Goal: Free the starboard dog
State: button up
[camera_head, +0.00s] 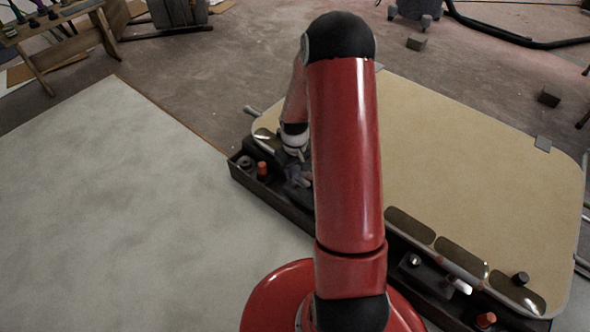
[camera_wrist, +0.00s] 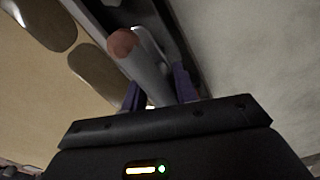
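My gripper (camera_wrist: 159,92) has its two purple fingers on either side of a grey lever with a reddish round end (camera_wrist: 122,42), likely a dog handle. The lever runs between the fingers; whether both press on it is unclear. In the head view my gripper (camera_head: 298,176) is low over the far-left part of the dark tray-like rail, and my red arm hides part of it. A second lever, pale with a reddish part (camera_head: 447,264), sits on the rail at right. The frames do not show which is the starboard dog.
The dark rail (camera_head: 232,172) borders a tan panel (camera_head: 450,130) with dark oval windows (camera_head: 410,225). Orange knobs (camera_head: 263,169) and black knobs (camera_head: 520,278) stand along it. A pale flat surface (camera_head: 110,200) lies clear at left. Small blocks (camera_head: 417,42) lie on the floor behind.

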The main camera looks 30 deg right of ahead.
jog(key=shift+c, duration=0.9)
jog(key=shift+o, duration=0.2)
jog(key=shift+m, duration=0.5)
jog(key=o, duration=0.9)
notch_tip(320, 180, up, 8)
jog(key=shift+f+p, duration=0.1)
jog(key=shift+p, duration=0.7)
